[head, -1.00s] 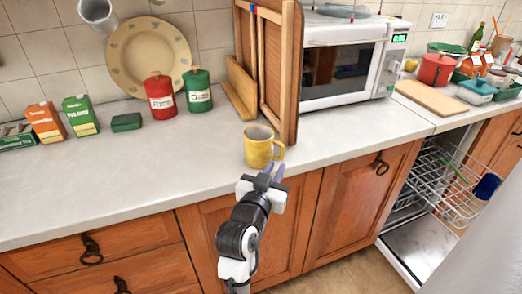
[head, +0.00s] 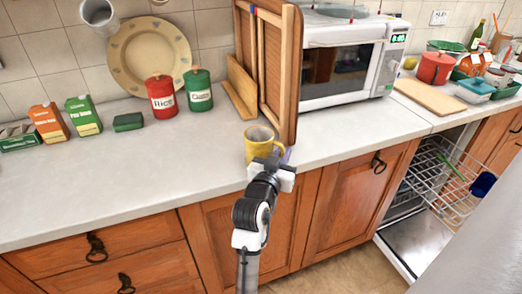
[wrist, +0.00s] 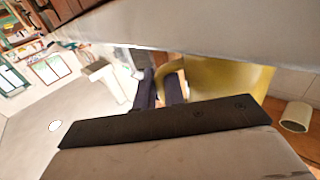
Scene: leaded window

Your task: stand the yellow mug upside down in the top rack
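The yellow mug (head: 257,148) stands upright on the counter, left of the brown wooden board, with its handle towards the right. My gripper (head: 281,157) is at the mug's handle side, at counter height. In the wrist view, its two dark fingers (wrist: 160,88) lie on either side of the mug's handle, and the mug body (wrist: 230,78) fills the area to their right. I cannot tell whether the fingers press on the handle. The top rack (head: 440,180) is a wire rack pulled out of the open dishwasher at right; part of it is hidden by a grey surface.
The rack holds a dark blue item (head: 483,184) and a green item (head: 451,165). The wooden board (head: 285,75) and microwave (head: 345,75) stand behind and right of the mug. Red (head: 162,100) and green (head: 198,92) canisters stand left. The counter front left of the mug is clear.

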